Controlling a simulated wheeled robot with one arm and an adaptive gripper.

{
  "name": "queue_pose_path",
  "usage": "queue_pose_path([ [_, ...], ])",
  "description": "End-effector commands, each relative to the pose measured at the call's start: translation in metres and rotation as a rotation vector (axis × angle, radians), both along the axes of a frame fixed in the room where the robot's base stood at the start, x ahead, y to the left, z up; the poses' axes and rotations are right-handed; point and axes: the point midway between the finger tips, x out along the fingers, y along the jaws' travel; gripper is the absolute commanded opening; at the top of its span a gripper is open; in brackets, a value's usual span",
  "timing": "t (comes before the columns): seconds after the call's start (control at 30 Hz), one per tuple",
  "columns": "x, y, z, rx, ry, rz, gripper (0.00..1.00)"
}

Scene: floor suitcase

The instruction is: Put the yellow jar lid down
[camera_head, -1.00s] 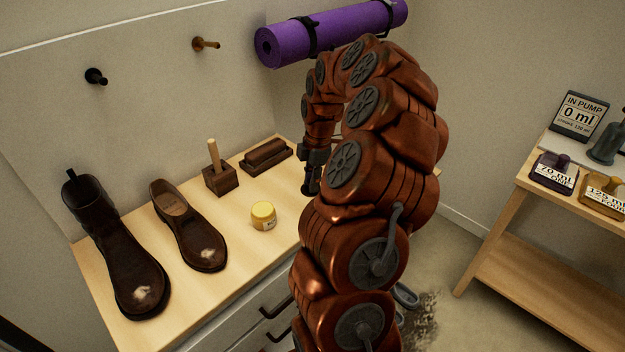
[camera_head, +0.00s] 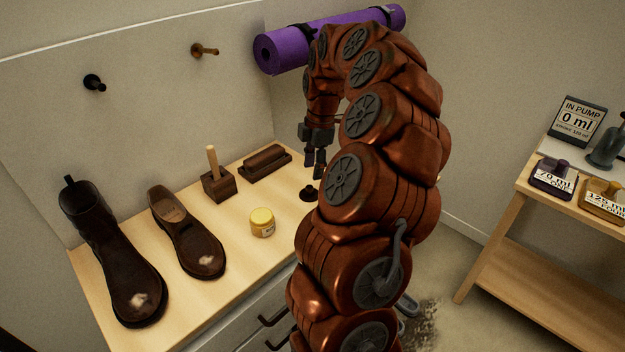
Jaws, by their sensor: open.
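A small yellow jar (camera_head: 262,223) with a pale label stands upright on the wooden top of the cabinet. Its top is yellow; I cannot tell whether this is a lid or the open contents. No separate yellow lid shows. My gripper (camera_head: 316,172) is open and empty, pointing down above the top, behind and to the right of the jar. Just below its fingers, apart from them, a small dark knob-shaped object (camera_head: 309,193) rests on the top, partly hidden by my arm.
A dark boot (camera_head: 115,255) and a low shoe (camera_head: 187,235), both with pale toe patches, stand at left. A wooden block with an upright handle (camera_head: 217,186) and a brown brush-like block (camera_head: 267,162) are behind the jar. A shelf (camera_head: 530,200) with labelled bottles stands right.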

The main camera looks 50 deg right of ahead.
Motion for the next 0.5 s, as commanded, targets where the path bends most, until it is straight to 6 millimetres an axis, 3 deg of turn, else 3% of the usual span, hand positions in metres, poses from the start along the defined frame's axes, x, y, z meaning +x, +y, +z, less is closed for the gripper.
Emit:
queue_pose_path([
  [0.2,0.000,-0.004,0.031,-0.003,-0.003,0.000,0.46],
  [0.5,-0.002,-0.004,0.049,0.000,0.001,0.001,0.46],
])
